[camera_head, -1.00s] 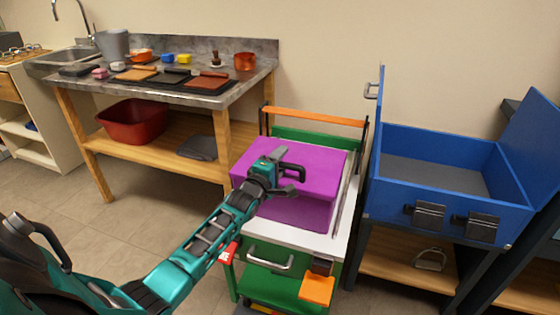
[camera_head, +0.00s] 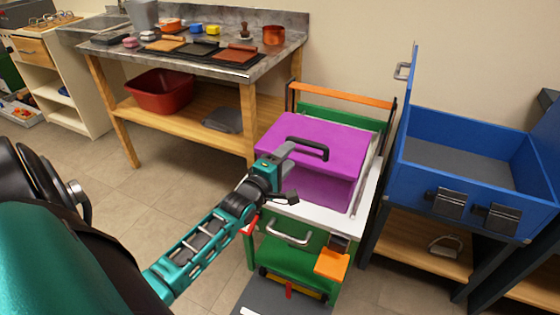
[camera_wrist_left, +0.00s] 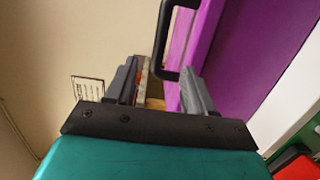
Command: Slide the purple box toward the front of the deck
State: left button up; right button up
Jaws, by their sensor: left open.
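The purple box (camera_head: 330,138) with a black bar handle (camera_head: 308,148) on top sits on the white deck (camera_head: 332,218) of a green cart. It stands back from the deck's front edge, near the green back panel. My left gripper (camera_head: 288,174) is open and empty at the front left of the box, in front of the handle. In the left wrist view the open fingers (camera_wrist_left: 160,78) point toward the black handle (camera_wrist_left: 163,40), with the purple box (camera_wrist_left: 235,60) to the right. I cannot tell whether a finger touches the box. My right gripper is not in view.
An orange bar (camera_head: 340,99) spans the back of the cart. A metal rail (camera_head: 365,172) runs along the deck's right side. A blue open bin (camera_head: 420,180) stands close on the right. A workbench (camera_head: 250,68) with several items is behind left. The deck's front strip is bare.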

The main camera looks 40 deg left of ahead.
pick_arm(q)
jog(key=shift+s+d, duration=0.2)
jog(key=shift+s, duration=1.25)
